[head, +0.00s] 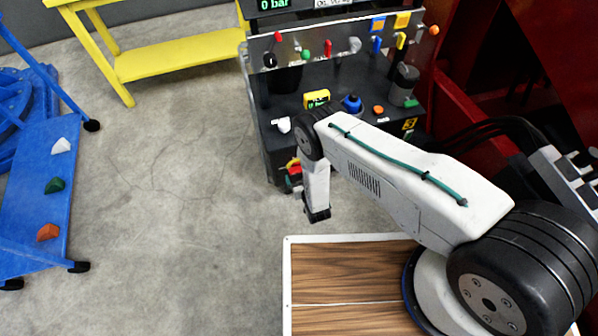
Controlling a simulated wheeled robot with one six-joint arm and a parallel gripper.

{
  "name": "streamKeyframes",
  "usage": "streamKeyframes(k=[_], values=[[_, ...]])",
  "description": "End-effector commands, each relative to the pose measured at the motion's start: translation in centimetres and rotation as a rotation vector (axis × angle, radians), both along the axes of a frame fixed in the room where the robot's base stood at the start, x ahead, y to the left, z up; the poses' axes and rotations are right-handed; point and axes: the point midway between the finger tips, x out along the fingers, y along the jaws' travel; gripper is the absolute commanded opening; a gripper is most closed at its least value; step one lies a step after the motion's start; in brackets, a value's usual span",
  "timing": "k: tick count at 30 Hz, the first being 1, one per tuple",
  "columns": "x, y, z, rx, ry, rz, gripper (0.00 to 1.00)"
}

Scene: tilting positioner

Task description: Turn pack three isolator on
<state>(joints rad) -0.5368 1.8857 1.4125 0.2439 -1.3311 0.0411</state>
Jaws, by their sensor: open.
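A dark console (335,80) stands at the upper middle, with levers, knobs and buttons. A yellow label reading 3 (409,124) is at its lower right edge. A red and yellow control (293,168) with a green part below it shows low on the console's front, just left of my forearm. I cannot tell which control is the pack three isolator; my arm hides part of the console front. My gripper (318,215) hangs down at the end of my white arm, in front of and below the console. It is open, small in the picture, with nothing visible in it.
A yellow bench (180,57) stands behind at upper left. A blue frame (45,190) with coloured holds is at far left. Red machinery (475,60) with black hoses closes off the right. Open concrete floor (190,230) lies left of my arm.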

Motion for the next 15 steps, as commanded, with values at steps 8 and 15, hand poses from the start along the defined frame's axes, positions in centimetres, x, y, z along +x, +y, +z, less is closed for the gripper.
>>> streamKeyframes(k=[8,15], values=[[2.9,0.8,-1.3,0.000,0.000,0.000,0.95],[3.3,0.9,-1.4,-0.001,0.001,0.000,0.95]])
